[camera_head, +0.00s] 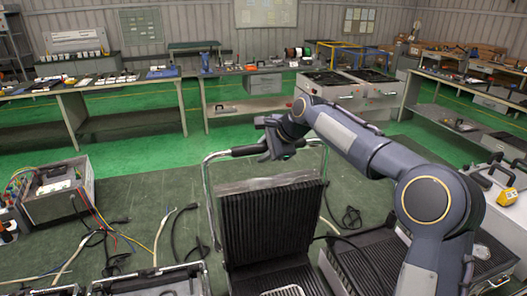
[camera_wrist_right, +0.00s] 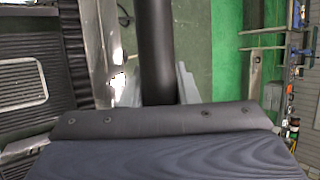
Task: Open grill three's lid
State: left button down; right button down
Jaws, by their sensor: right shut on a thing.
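A contact grill stands at the lower middle of the head view with its lid (camera_head: 270,220) raised, its dark ribbed inner plate facing me. Its lower ribbed plate (camera_head: 275,277) shows below. A chrome frame rises from the lid to a black handle bar (camera_head: 242,150) above it. My right gripper (camera_head: 264,150) is shut on this handle near its middle. In the right wrist view the handle (camera_wrist_right: 155,45) runs as a dark cylinder between the two fingers (camera_wrist_right: 158,88). I see no number marking this grill as three. My left gripper is not in view.
Another ribbed grill (camera_head: 375,262) stands close on the right, partly behind my right arm. Further chrome-handled appliances (camera_head: 155,285) sit at the lower left. A metal box with wires (camera_head: 58,190) and loose cables lie on the green table (camera_head: 140,195). Workbenches line the wall beyond.

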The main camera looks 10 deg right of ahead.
jog(key=shift+f, duration=0.35)
jog(key=c, duration=1.4)
grip_release()
jog(key=shift+o, duration=1.4)
jog(key=shift+w, duration=0.1)
jog(key=shift+r, duration=0.1)
jog(key=b+v, duration=0.1)
jog(key=v, duration=0.6)
jog(key=shift+s+d+r, duration=0.15)
jog(key=shift+s+r, duration=0.05)
jog(key=shift+r, duration=0.1)
